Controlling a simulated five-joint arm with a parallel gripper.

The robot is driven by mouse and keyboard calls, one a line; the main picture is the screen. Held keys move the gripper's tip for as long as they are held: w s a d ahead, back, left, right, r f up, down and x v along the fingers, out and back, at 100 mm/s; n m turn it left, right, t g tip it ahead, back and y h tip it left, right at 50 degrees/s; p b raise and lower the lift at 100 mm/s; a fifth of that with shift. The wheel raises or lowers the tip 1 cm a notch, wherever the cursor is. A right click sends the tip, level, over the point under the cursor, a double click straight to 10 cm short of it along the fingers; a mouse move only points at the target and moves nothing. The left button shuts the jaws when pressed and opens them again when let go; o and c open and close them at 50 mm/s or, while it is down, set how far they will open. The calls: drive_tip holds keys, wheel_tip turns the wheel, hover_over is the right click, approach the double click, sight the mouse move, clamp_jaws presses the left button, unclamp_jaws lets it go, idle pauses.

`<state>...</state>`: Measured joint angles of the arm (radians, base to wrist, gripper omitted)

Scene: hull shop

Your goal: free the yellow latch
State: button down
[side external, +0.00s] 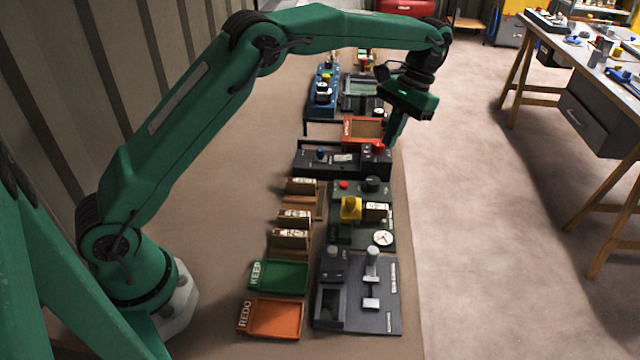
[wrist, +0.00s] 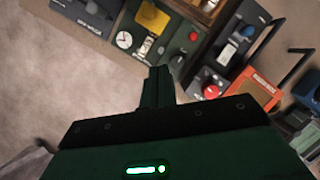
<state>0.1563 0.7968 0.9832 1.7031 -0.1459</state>
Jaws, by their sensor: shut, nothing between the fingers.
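The yellow latch (side external: 351,208) stands on a dark green panel (side external: 345,187) beside a small light-coloured block (side external: 376,211). A round white dial (side external: 383,238) sits on the same panel. In the wrist view the yellow latch (wrist: 152,17) is at the top, left of centre, with the white dial (wrist: 124,40) next to it. My gripper (side external: 389,146) is shut and empty. It hangs beyond the latch, close to the red knob of a black panel, apart from the latch. In the wrist view its fingers (wrist: 158,70) point toward the green panel.
The black panel (side external: 335,160) carries a blue knob (side external: 320,153) and the red knob (side external: 379,148). Wooden card holders (side external: 300,187), a green KEEP tray (side external: 279,276) and an orange REDO tray (side external: 272,319) stand to the left. A grey panel (side external: 385,300) is nearer. Bare floor lies to the right.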

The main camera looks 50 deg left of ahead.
drive_tip(key=shift+w+d+f, duration=0.15)
drive_tip(key=shift+w+f, duration=0.05)
drive_tip(key=shift+f, duration=0.2)
drive_tip(key=shift+s+f, duration=0.1)
drive_tip(key=shift+f, duration=0.05)
approach(356, 217)
drive_tip(key=w+a+f, duration=0.2)
drive_tip(key=w+f, duration=0.2)
drive_tip(key=shift+w+a+f, duration=0.25)
drive_tip(key=shift+a+f, duration=0.1)
drive_tip(key=shift+a, duration=0.05)
drive_tip(key=shift+s, duration=1.95)
drive_tip(key=shift+s+d, duration=1.3)
drive_tip(key=shift+w, duration=0.15)
